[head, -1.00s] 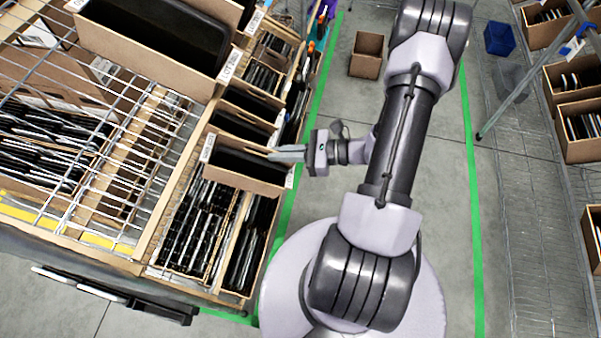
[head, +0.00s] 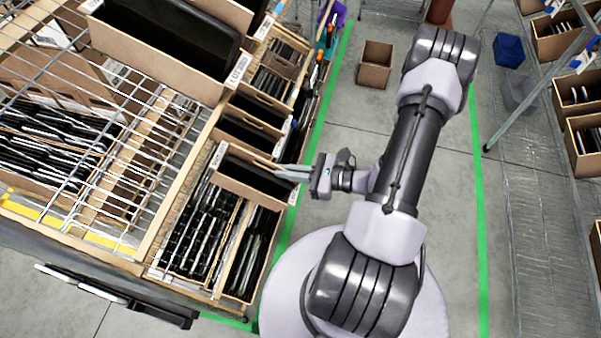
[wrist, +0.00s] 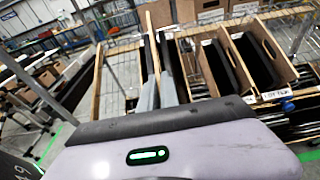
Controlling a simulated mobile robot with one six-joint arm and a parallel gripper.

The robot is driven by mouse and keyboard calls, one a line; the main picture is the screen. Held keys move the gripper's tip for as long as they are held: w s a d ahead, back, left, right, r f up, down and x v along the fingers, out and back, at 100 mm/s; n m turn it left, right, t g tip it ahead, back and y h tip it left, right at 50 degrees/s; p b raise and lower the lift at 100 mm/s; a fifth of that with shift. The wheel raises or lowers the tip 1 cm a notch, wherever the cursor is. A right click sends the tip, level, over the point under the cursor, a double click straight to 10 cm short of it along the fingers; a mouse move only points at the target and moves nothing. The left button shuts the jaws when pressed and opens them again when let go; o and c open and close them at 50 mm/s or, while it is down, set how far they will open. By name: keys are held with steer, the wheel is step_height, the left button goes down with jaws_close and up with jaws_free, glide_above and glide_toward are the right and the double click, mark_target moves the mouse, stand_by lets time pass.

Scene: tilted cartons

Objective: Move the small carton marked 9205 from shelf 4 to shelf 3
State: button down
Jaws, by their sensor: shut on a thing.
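A small open brown carton (head: 233,186) with a dark inside and a pale label on its left end shows in the head view. It is over the front of the rack, above lower cartons. The label is too small to read. My gripper (head: 282,169) reaches it from the right, with its fingers at the carton's upper right wall. In the wrist view my gripper (wrist: 160,88) is shut on a thin upright brown wall, seen nearly edge-on. Most of the carton is hidden there. I cannot tell whether the carton's underside touches anything.
A larger carton (head: 150,50) stands on the wire shelf at upper left. Several filled cartons (head: 200,235) sit below the held one. A wire shelf edge (head: 170,200) runs close on the left. An open box (head: 376,68) stands on the floor, and the aisle is otherwise largely clear.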

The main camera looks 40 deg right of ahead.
mark_target(235, 160)
steer(key=r+x, duration=0.1)
steer(key=x, duration=0.8)
steer(key=r+x, duration=0.1)
steer(key=x, duration=0.4)
steer(key=shift+w+a+r, duration=0.2)
steer(key=shift+a+r, duration=0.05)
steer(key=shift+r, duration=0.05)
steer(key=f+b, duration=0.1)
steer(key=w+f+b, duration=0.1)
steer(key=f+b, duration=0.1)
steer(key=a+f+b, duration=0.1)
steer(key=f, duration=0.1)
steer(key=shift+w+a, duration=0.1)
steer(key=shift+w, duration=0.3)
steer(key=shift+w+a+f+b, duration=0.15)
steer(key=shift+w+f+b, duration=0.1)
steer(key=shift+f+b, duration=0.15)
